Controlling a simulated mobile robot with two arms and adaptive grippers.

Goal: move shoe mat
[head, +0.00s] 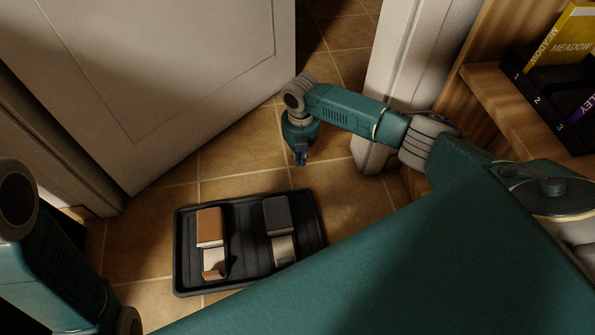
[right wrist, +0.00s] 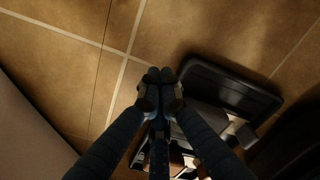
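The shoe mat (head: 247,236) is a black, rimmed tray lying on the tiled floor, below the middle of the head view. A brown and beige shoe-like item (head: 209,228) lies on its left part and a dark grey one (head: 277,216) on its right part. My right gripper (head: 300,160) points down beyond the mat's far edge, apart from it. In the right wrist view its fingertips (right wrist: 160,75) are together with nothing visible between them. The mat's edge (right wrist: 232,83) shows beside the fingers there, and the fingers hide part of it. My left gripper is out of view.
A pale door (head: 170,70) stands beyond the mat at the left. A white door frame (head: 400,80) rises behind my right arm. A wooden shelf (head: 510,95) with books (head: 560,50) is at the upper right. Bare tiles (head: 240,165) lie between mat and door.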

